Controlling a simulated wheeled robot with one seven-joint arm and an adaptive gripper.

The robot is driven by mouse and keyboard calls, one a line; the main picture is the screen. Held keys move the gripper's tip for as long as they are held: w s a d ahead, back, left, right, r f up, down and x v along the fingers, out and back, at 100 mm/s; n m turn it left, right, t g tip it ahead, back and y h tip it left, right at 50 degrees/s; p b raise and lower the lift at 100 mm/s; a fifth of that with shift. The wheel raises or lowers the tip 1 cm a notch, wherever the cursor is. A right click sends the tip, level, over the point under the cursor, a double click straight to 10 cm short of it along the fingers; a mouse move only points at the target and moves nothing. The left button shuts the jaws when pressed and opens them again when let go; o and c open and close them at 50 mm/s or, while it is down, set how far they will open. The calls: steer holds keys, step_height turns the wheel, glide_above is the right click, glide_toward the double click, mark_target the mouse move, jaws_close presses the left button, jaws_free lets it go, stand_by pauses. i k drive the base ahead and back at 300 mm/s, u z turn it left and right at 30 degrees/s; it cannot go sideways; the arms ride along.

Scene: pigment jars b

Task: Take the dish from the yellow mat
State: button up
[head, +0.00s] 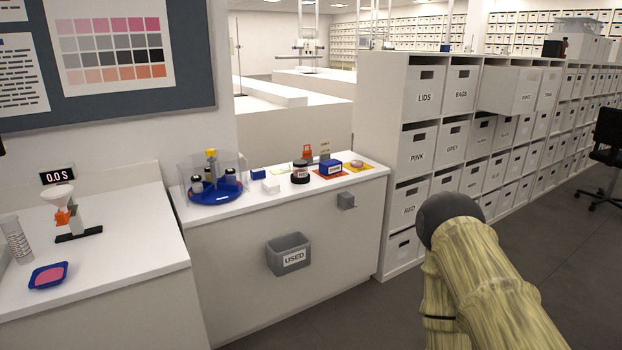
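The yellow mat (368,169) lies at the right end of the white counter in the head view. A small round pinkish dish (357,163) sits on it; at this size I cannot make out what is in it. My arm shows at the lower right, in a pale yellow cover with a dark rounded part. It is well to the right of the counter and in front of the shelving. The fingers of my gripper do not show.
Left of the yellow mat are a blue box (330,167) on an orange-red mat, a dark-lidded jar (300,172), a white block (271,186) and a clear round carousel (213,182). A grey USED bin (289,255) hangs on the counter front. Labelled shelving (390,120) stands close to the right.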

mark_target(355, 163)
steer(key=u, duration=0.15)
steer(key=i, duration=3)
steer(key=z, duration=0.15)
